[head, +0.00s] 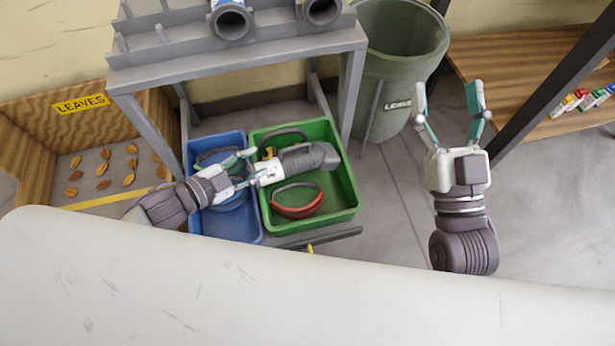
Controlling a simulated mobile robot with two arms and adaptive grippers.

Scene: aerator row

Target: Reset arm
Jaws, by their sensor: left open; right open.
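My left gripper (249,169) reaches in from the left over the blue bin (252,229) and the edge of the green bin (350,190). Its fingers are apart, and the white end of a grey tool (305,158) lies at the fingertips. I cannot tell whether they touch. The tool lies across the green bin. My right gripper (447,95) is open and empty, pointing up the picture, to the right of the bins and the green barrel (400,60).
Red earmuffs (297,203) lie in the green bin. A grey rack (235,58) stands over the bins, with pipe-like openings on top. A wooden bay labelled LEAVES (80,104) is at left. A dark post (560,80) is right of my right gripper.

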